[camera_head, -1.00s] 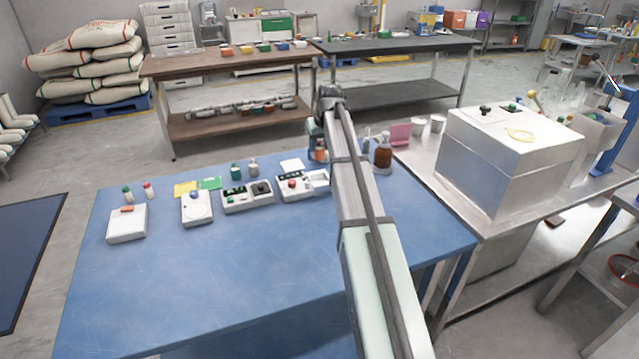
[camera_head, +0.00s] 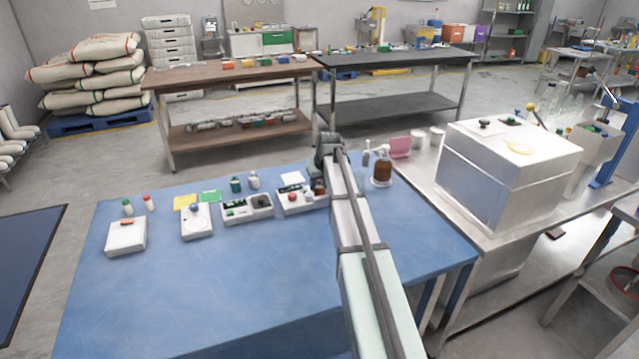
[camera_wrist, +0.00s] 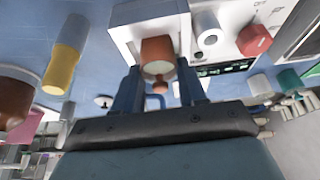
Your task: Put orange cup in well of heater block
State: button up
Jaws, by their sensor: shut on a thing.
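My gripper (camera_wrist: 160,76) is shut on the orange cup (camera_wrist: 157,47), which sits between the two fingers in the wrist view. The cup is over or against the pale block end of the white heater unit (camera_wrist: 235,13); I cannot tell whether it touches. The unit has a red knob (camera_wrist: 254,40) and a dark panel. In the head view, the heater unit (camera_head: 297,205) is at the back of the blue table, and the cup (camera_head: 320,188) shows small at its right end, beside my arm. The well opening is hidden.
Another white device (camera_head: 246,208) stands left of the heater. The blue table front (camera_head: 230,290) is clear.

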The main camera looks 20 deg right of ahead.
jog(key=shift+f, duration=0.1)
jog(key=o, duration=1.2)
jog(key=shift+c, duration=0.2)
jog(key=v, duration=1.2)
